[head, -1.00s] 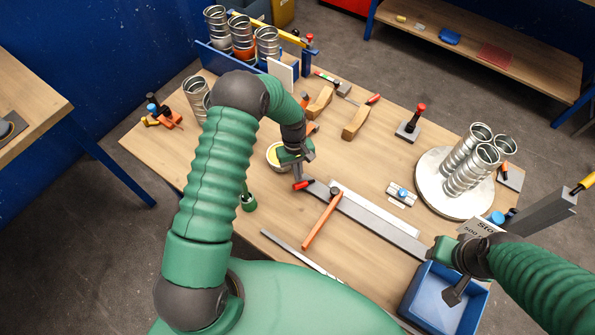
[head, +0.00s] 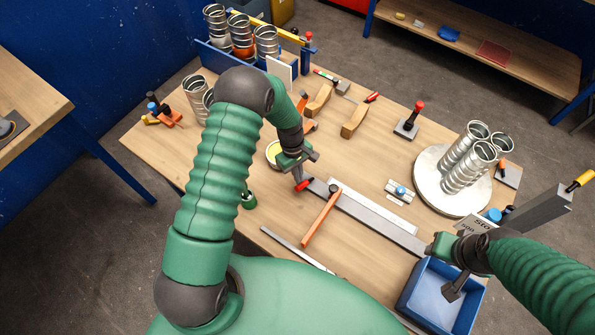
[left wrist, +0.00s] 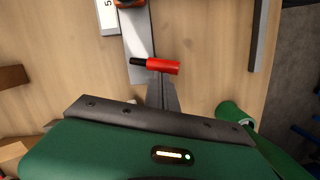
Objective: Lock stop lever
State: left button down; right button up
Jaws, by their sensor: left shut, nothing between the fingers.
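The stop lever, a short red handle with a black end (head: 301,185), sits at the near-left end of a long grey rail (head: 375,222). In the left wrist view the red lever (left wrist: 165,67) lies crosswise over the rail's end. My left gripper (head: 298,176) is shut and empty right at the lever. In the left wrist view its fingertips (left wrist: 160,78) are just below the lever; whether they touch it I cannot tell. My right gripper (head: 455,290) hangs over a blue bin (head: 418,309) at the lower right; its finger gap is not clear.
An orange-handled tool (head: 320,220) lies across the rail. A green cup (head: 249,200) and a yellow-topped tin (head: 273,153) stand near my left gripper. Spiral ducts stand on a round plate (head: 430,188) at right. Wooden blocks (head: 354,122) lie behind.

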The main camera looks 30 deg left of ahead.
aim_at(302, 186)
pick_arm(q)
jog(key=d+n, duration=0.1)
jog(key=n, duration=0.1)
jog(key=s+d+n+p, duration=0.1)
jog(key=n, duration=0.1)
jog(key=shift+s+t, duration=0.15)
jog(key=shift+t, duration=0.25)
jog(key=shift+s+d+n+t+p, duration=0.15)
jog(key=shift+d+n+p, duration=0.3)
jog(key=shift+n, duration=0.75)
jog(key=shift+d+n+t+p, duration=0.3)
jog(key=shift+d+n, duration=0.25)
jog(key=shift+n, duration=0.65)
jog(key=shift+a+r, duration=0.2)
jog(key=shift+s+a+r+p, duration=0.2)
jog(key=shift+a+r+p, duration=0.6)
jog(key=shift+a+p, duration=0.15)
notch_tip(302, 186, up, 10)
jog(key=s+a, duration=0.1)
jog(key=a, duration=0.1)
jog(key=shift+a+f+b, duration=0.15)
jog(key=shift+a+b, duration=0.1)
jog(key=shift+b, duration=0.1)
